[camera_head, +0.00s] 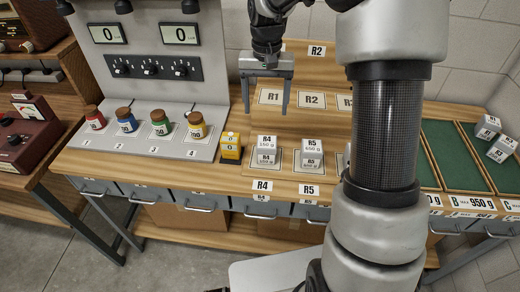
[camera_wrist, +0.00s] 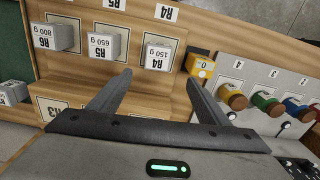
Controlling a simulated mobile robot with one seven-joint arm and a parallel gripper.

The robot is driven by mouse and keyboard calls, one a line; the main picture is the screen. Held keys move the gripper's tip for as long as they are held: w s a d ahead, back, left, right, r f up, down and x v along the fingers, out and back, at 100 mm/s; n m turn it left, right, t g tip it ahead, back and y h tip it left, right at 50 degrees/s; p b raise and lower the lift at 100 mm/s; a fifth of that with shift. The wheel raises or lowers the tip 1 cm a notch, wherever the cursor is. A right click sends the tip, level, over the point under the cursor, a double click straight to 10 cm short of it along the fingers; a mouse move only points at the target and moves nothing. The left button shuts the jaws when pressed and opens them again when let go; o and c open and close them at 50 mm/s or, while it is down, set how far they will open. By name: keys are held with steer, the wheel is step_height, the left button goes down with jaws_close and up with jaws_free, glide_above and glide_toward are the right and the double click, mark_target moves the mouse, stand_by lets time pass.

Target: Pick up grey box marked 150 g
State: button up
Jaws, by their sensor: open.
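The grey box marked R4 and 150 g (camera_head: 267,151) stands upright on a pale square of the wooden bench, behind the front R4 label. It also shows in the wrist view (camera_wrist: 159,53), just beyond my fingertips. My gripper (camera_head: 266,108) is open and empty, above and a little behind the box, and does not touch it. In the wrist view the two fingers (camera_wrist: 160,78) point toward the box, one to each side.
The R5 box marked 650 g (camera_head: 312,152) stands close on the right; the R6 box marked 800 g (camera_wrist: 53,36) is beyond it. A yellow block (camera_head: 231,146) stands on the left. Coloured jars (camera_head: 160,122) line the grey panel. Green-lined trays (camera_head: 463,160) lie right.

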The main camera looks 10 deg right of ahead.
glide_toward(267, 142)
steer(key=f, duration=0.5)
steer(key=shift+w+a+f, duration=0.15)
steer(key=shift+w+f, duration=0.05)
steer(key=shift+w, duration=0.15)
steer(key=f, duration=0.2)
steer(key=s+f, duration=0.1)
steer(key=f, duration=0.1)
steer(key=shift+f, duration=0.25)
steer(key=shift+w+f, duration=0.1)
steer(key=shift+f, duration=0.45)
steer(key=c, duration=1.4)
